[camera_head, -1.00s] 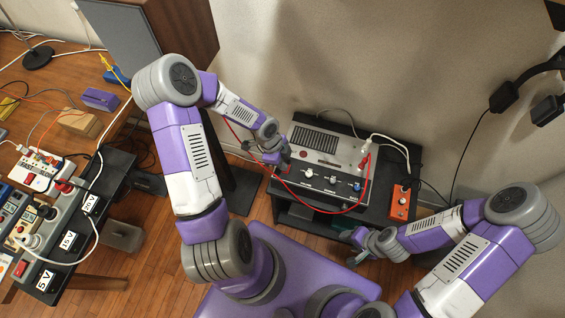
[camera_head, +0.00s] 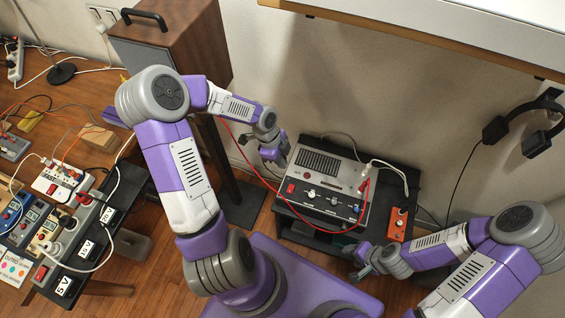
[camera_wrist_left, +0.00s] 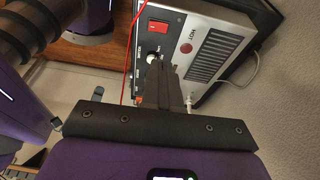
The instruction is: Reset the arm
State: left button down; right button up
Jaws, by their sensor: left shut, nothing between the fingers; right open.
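My left arm reaches in from the left in the head view. Its gripper (camera_head: 276,160) hangs shut and empty just off the left side of a grey instrument box (camera_head: 352,172). In the left wrist view my closed fingers (camera_wrist_left: 168,72) overlap the box's front panel in the picture; whether they touch it I cannot tell. A red rocker switch (camera_head: 291,188) on the box is uncovered, and it also shows in the wrist view (camera_wrist_left: 158,26). My right gripper (camera_head: 359,263) is open and empty, low in front of the black stand (camera_head: 410,178).
An orange box (camera_head: 397,225) sits on the stand, right of the instrument. A red cable loops around the instrument's front. A bench with power strips (camera_head: 62,183) and voltage labels is at left. A wooden cabinet (camera_head: 185,40) stands behind my left arm. Headphones (camera_head: 520,130) hang at right.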

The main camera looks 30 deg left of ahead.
dwell(0.4)
pick_arm(q)
jog(key=s+d+f+n+h, duration=0.1)
jog(key=s+d+f+n, duration=0.1)
jog(key=d+f+n, duration=0.3)
jog(key=s+d+f+n+h, duration=0.1)
jog(key=s+d+f+n, duration=0.15)
jog(key=d, duration=0.35)
jog(key=s+d+f+n+y, duration=0.1)
jog(key=s+d+f+n, duration=0.2)
jog(key=s+f+n, duration=0.3)
jog(key=s+n, duration=0.1)
jog(key=n, duration=0.4)
jog(key=shift+s, duration=0.15)
